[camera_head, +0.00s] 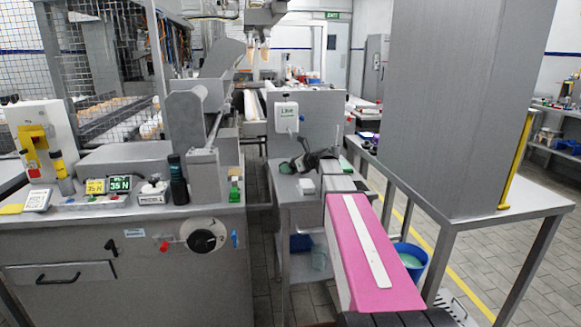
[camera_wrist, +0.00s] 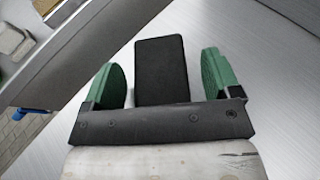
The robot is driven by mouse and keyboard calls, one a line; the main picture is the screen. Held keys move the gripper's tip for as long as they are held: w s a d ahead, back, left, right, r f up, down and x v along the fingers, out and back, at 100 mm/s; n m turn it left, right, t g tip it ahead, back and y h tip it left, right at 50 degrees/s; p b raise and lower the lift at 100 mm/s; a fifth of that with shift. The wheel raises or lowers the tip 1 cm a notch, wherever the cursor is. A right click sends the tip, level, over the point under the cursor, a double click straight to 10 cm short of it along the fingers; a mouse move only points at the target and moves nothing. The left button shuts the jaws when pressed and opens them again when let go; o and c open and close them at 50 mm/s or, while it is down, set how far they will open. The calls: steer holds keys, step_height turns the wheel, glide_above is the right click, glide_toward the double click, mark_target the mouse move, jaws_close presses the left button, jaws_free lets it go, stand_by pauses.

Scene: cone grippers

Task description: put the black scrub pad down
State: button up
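The black scrub pad (camera_wrist: 162,70) is a dark rectangular block in the wrist view. It lies over a pale brushed surface, between the two green fingers of my gripper (camera_wrist: 162,82). A strip of pale surface shows between the pad and each finger, so the fingers stand apart and appear not to touch it. The near end of the pad is hidden behind my gripper's dark crossbar. I cannot tell the height of the fingers above the surface. In the head view I cannot clearly make out the pad.
In the wrist view, a grey band runs diagonally at the left, with pale blocks (camera_wrist: 14,42) beyond it. The pale surface is clear right of the pad. In the head view, a grey upright panel (camera_head: 322,118) stands behind the small middle table; a blue bucket (camera_head: 410,258) is at the right.

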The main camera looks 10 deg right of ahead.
steer(key=v, duration=1)
steer(key=shift+s+d+r, duration=0.2)
steer(key=shift+d, duration=0.05)
